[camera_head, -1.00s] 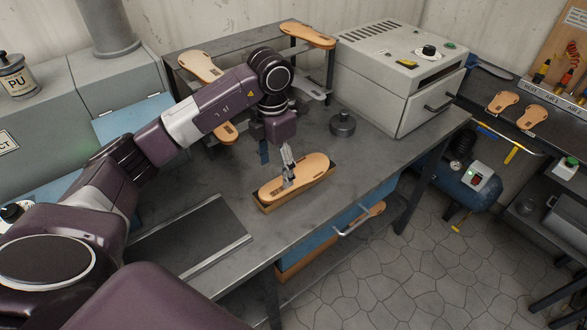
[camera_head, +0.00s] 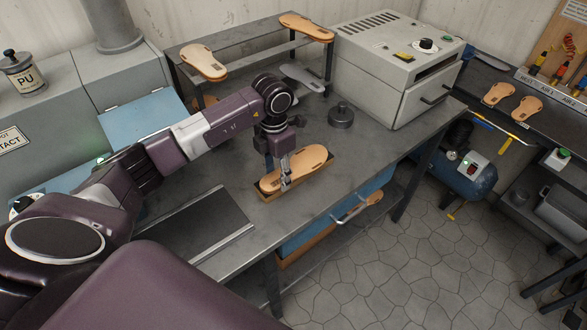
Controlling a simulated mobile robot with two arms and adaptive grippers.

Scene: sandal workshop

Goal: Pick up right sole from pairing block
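A tan sole (camera_head: 310,158) lies on the wooden pairing block (camera_head: 322,172) near the front edge of the steel workbench. My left gripper (camera_head: 286,184) points down at the near-left half of this sole. Its fingers overlap the sole, and the tips show low, by its front edge. I cannot tell whether the fingers are closed on it. The sole still appears to rest on the block. A second sole under it cannot be made out. My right gripper is not in view.
More soles lie on the raised rack, at left (camera_head: 204,62) and right (camera_head: 306,27). A grey oven box (camera_head: 395,65) stands at the back right. A round metal weight (camera_head: 341,116) sits behind the block. A dark flat plate (camera_head: 195,228) lies left of it.

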